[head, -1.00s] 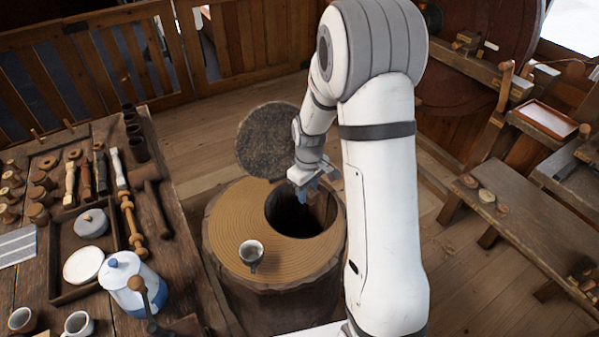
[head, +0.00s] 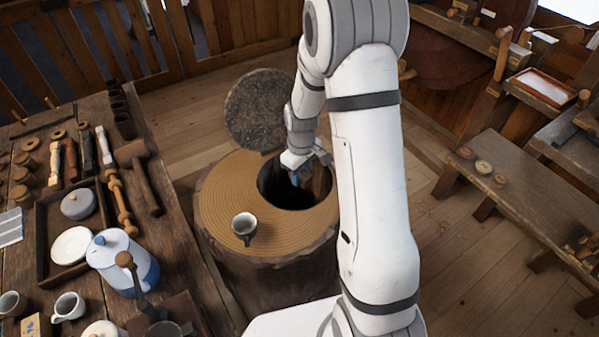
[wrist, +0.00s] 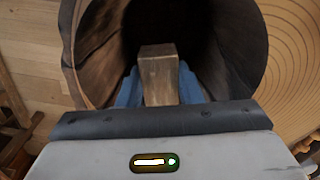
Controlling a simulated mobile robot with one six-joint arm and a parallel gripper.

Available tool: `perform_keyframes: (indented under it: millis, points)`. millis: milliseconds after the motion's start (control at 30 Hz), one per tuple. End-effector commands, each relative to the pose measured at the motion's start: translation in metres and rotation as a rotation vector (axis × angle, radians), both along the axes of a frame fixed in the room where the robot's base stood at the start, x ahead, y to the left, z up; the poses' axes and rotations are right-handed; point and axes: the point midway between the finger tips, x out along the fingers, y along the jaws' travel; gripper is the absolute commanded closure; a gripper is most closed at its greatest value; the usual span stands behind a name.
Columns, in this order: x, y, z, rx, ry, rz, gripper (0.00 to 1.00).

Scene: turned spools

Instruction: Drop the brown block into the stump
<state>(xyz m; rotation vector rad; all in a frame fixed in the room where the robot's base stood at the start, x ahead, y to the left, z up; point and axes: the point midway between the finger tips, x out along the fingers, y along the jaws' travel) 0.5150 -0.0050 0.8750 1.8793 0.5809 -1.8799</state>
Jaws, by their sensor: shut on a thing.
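The stump (head: 222,205) stands on the floor in the middle of the head view, with a ringed top and a dark round hole (head: 285,194). My gripper (head: 303,178) is at the hole's mouth, pointing down. In the wrist view its blue fingers are shut on the brown block (wrist: 158,75), which stands out between them over the dark hollow. The hole's bark-like inner wall (wrist: 95,50) surrounds the block on both sides, and the stump's ringed top (wrist: 300,60) shows at right. In the head view the block is hidden by my gripper.
A round dark lid-like disc (head: 262,108) is behind the stump. A cluttered workbench (head: 185,245) is at left; a low bench (head: 520,185) is at right.

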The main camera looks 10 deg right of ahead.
Motion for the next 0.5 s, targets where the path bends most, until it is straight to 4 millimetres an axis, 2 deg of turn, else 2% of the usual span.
perform_keyframes:
  millis: [67,300,500]
  points:
    - [0.0,0.0002,0.0002,0.0,0.0,0.0,0.63]
    - [0.0,0.0005,0.0002,0.0,0.0,0.001,0.43]
    - [0.0,0.0007,0.0003,0.0,0.0,0.001,0.43]
